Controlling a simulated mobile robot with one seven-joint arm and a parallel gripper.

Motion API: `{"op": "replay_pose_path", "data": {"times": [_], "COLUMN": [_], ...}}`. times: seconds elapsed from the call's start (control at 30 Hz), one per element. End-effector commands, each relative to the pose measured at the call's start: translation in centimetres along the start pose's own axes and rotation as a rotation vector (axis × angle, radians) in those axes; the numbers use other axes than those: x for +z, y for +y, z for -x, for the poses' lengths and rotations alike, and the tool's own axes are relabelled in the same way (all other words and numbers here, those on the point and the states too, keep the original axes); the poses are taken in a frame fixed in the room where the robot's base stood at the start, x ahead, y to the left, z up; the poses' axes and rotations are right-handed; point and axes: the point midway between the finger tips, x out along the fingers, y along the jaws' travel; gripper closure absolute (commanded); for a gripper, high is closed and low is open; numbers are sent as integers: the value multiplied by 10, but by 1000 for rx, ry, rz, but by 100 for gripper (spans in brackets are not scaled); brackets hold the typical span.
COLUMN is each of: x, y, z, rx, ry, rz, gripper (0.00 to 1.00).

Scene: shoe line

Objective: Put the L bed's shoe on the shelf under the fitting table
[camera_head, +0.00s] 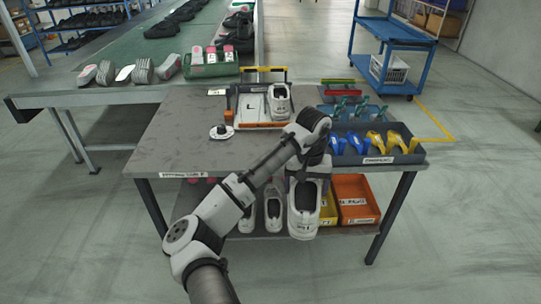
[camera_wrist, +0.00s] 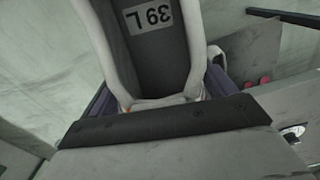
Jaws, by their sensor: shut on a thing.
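My gripper (camera_head: 311,172) is shut on a white shoe (camera_head: 304,212) with a dark inside. In the wrist view the shoe (camera_wrist: 150,45) sits between the purple fingers, and its insole label reads "39 L". In the head view the shoe hangs toe down in front of the fitting table (camera_head: 185,135), below its top. The lower shelf (camera_head: 260,234) is partly hidden by my arm and the shoe. Whether the shoe touches the shelf, I cannot tell. The fitting fixture (camera_head: 253,106) on the table has an empty left bed and another white shoe (camera_head: 280,101) on its right.
Other white shoes (camera_head: 273,209) stand on the shelf left of the held shoe. A yellow bin (camera_head: 328,208) and an orange bin (camera_head: 356,201) stand to its right. A grey tray (camera_head: 372,158) with blue and yellow tools sits on the table's right end.

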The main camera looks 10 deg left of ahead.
Motion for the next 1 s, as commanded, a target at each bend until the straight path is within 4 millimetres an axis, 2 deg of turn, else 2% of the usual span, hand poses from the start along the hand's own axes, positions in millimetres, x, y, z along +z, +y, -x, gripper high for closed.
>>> {"op": "replay_pose_path", "data": {"times": [0.03,0.2,0.3,0.47,0.73,1.0], "x": [-4,-18,-24,-32,-38,-35], "y": [24,76,98,128,136,128], "z": [-26,-90,-118,-154,-145,-150], "rx": [7,2,0,0,13,5], "ry": [-8,-5,-4,-3,24,8], "rz": [-23,-73,-94,-124,-139,-126], "gripper": [49,49,49,49,49,49]}}
